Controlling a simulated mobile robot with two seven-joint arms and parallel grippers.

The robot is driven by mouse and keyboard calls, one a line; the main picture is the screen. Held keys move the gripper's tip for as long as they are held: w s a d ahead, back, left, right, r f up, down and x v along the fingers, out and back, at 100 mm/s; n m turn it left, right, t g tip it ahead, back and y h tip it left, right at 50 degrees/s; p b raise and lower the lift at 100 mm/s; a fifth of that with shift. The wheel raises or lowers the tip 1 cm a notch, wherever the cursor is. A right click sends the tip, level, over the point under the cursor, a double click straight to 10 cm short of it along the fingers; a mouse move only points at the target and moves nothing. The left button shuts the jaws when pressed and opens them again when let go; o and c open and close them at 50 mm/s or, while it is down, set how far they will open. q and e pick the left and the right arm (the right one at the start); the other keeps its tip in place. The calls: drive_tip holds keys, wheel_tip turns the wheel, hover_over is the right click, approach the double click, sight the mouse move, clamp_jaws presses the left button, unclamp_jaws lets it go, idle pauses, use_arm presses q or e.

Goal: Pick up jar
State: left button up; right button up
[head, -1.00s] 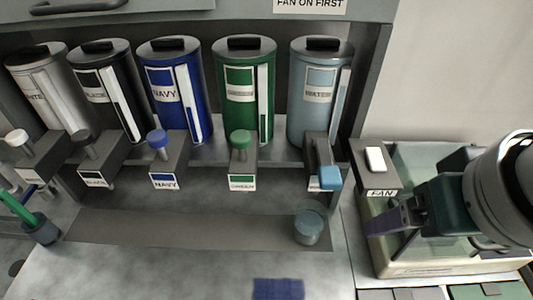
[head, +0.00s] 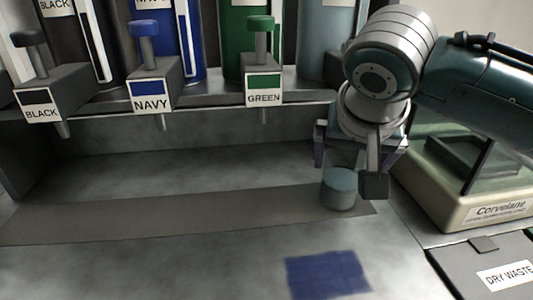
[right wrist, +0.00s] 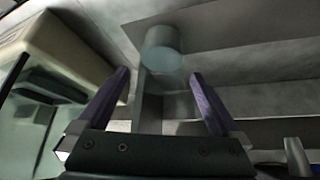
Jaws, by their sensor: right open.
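The jar (head: 339,190) is a small grey-blue round pot standing upright at the right end of the dark strip on the counter. My right gripper (head: 360,157) is open and empty, close by and partly in front of the jar's upper side. In the right wrist view the jar (right wrist: 162,48) shows beyond the purple fingertips, in line with the gap between them (right wrist: 160,77). The fingers do not appear closed around it. My left gripper is not in view.
Behind stand dispensers with green (head: 262,88) and navy (head: 150,95) taps overhanging the counter. A blue cloth-like patch (head: 327,273) lies in front. The counter left of the jar is clear.

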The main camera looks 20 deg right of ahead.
drive_tip(key=shift+x, duration=0.9)
drive_tip(key=b+x, duration=0.1)
drive_tip(key=x, duration=0.4)
drive_tip(key=shift+w+b, duration=0.2)
drive_tip(key=shift+b, duration=0.2)
drive_tip(key=shift+c, duration=0.4)
drive_tip(key=c, duration=0.9)
clamp_jaws()
